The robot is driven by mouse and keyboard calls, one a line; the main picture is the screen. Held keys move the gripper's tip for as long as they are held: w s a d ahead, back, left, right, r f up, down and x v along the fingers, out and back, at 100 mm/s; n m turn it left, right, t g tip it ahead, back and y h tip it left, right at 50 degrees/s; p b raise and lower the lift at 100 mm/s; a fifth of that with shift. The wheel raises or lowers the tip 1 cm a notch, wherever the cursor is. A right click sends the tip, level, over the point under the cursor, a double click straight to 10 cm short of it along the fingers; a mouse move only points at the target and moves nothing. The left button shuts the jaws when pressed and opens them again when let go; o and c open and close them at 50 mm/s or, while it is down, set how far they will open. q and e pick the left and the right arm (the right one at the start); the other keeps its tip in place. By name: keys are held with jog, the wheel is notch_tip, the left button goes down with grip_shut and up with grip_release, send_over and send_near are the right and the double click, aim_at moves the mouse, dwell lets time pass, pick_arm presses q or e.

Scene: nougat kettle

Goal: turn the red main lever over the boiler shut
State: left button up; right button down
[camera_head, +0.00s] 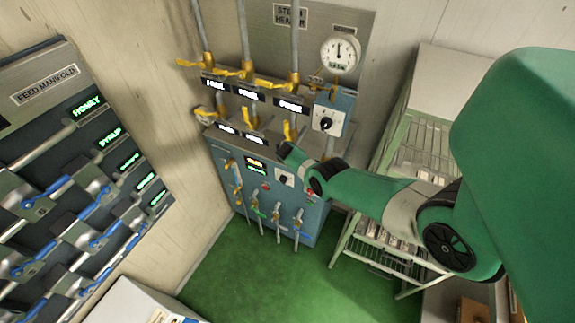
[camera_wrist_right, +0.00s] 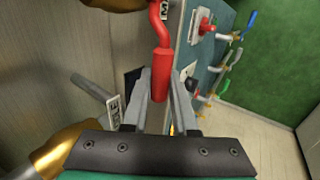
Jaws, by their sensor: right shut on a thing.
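The red main lever (camera_wrist_right: 161,75) shows in the right wrist view as a red grip with a curved red arm running up to the top edge. My right gripper (camera_wrist_right: 160,88) is shut on its grip, one grey finger on each side. In the head view my green right arm reaches from the right to the blue boiler cabinet (camera_head: 225,165), and the gripper (camera_head: 286,150) is at its upper front. The lever is hidden there or too small to tell. My left gripper is not in view.
Yellow-handled valves (camera_head: 247,70) and a round gauge (camera_head: 341,52) are close by on the wall panel. A feed manifold (camera_head: 25,112) with blue levers stands at left. A pale green rack (camera_head: 420,145) stands right of the cabinet. The green floor (camera_head: 260,280) in front is clear.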

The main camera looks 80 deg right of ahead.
dwell(0.4)
jog(key=c, duration=1)
grip_release()
